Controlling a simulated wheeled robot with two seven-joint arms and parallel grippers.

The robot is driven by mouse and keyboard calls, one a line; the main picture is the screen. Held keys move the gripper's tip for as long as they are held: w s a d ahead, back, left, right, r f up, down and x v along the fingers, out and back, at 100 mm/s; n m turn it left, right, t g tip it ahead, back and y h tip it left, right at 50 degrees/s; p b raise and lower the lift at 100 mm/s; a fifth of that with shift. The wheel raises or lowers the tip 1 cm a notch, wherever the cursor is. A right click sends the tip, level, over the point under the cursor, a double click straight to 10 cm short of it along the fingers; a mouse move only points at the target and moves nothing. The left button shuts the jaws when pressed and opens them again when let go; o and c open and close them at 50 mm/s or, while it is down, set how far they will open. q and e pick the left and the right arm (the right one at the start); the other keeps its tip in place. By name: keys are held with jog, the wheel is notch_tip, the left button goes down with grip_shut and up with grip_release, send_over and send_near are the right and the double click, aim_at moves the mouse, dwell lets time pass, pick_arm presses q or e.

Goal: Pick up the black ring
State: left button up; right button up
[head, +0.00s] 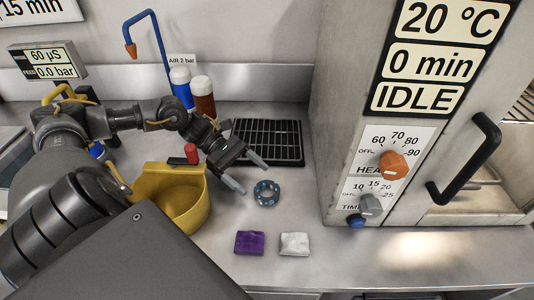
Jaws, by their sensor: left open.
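A dark, blue-grey ring (266,192) with lighter spots lies flat on the steel worktop, and it is the only loose ring I make out. I cannot tell whether it is truly black. My left gripper (250,175) comes in from the left, its two pale fingers spread apart with nothing between them. The fingertips are just to the upper left of the ring and appear apart from it. My right gripper is not in view.
A yellow bucket (159,188) stands left of the ring, under my left arm. A black rack (285,141) lies behind. A purple pack (249,242) and a white pack (295,244) lie in front. An oven cabinet (338,120) stands right. Bottles (203,97) stand at the back.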

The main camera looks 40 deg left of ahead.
aim_at(272, 196)
pick_arm(q)
jog(key=shift+d, duration=0.2)
jog(key=shift+p+x, duration=0.7)
jog(key=shift+x, duration=0.2)
jog(key=shift+s+p+x, duration=0.25)
jog(key=shift+p+x, duration=0.1)
jog(key=shift+x, duration=0.8)
jog(key=shift+d+f, duration=0.25)
jog(key=shift+f, duration=0.1)
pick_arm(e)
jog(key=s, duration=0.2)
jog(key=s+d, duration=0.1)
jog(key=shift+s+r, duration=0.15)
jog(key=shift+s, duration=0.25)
pick_arm(q)
jog(key=c, duration=0.9)
